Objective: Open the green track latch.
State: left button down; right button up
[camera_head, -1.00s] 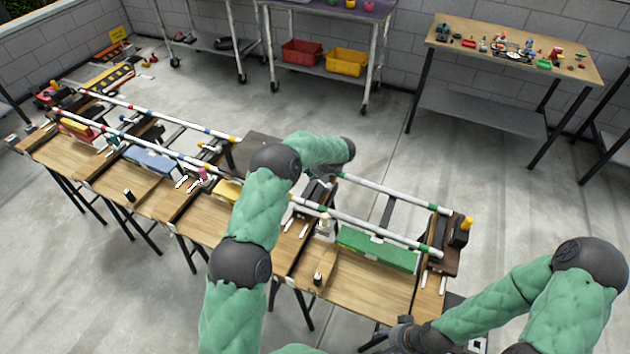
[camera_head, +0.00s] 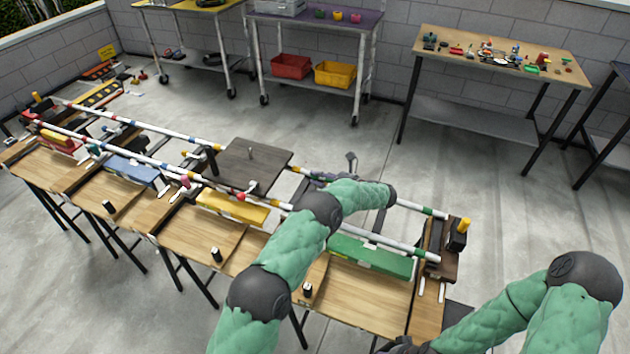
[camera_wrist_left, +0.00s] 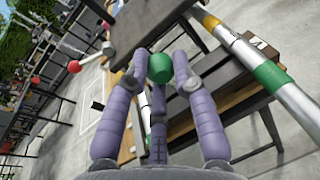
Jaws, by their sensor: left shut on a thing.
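The green ball knob of the latch (camera_wrist_left: 160,68) sits between the purple fingers of my left gripper in the left wrist view. My left gripper (camera_wrist_left: 157,75) is shut on this knob. In the head view my left gripper (camera_head: 318,177) is small and partly hidden behind its own arm, above the far rail. The green knob cannot be made out there. The white track rail with green and yellow bands (camera_wrist_left: 270,75) runs beside the fingers at right. My right gripper (camera_head: 403,347) barely shows at the bottom edge; its fingers are not clear.
A long wooden bench carries two banded rails, a green block (camera_head: 370,258), a yellow block (camera_head: 230,207) and a blue block (camera_head: 132,170). A dark board (camera_head: 250,165) lies across the rails. A red ball knob (camera_wrist_left: 73,67) is left of my fingers. Shelves and a table stand behind.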

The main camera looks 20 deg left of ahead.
pick_arm(q)
jog(key=shift+d+f+y, duration=0.3)
jog(key=shift+d+y, duration=0.05)
jog(key=shift+y, duration=0.05)
jog(key=shift+b, duration=0.3)
jog(key=c, duration=1)
grip_release()
jog(key=shift+r, duration=0.1)
jog(key=v, duration=1.2)
jog(key=shift+s, duration=0.15)
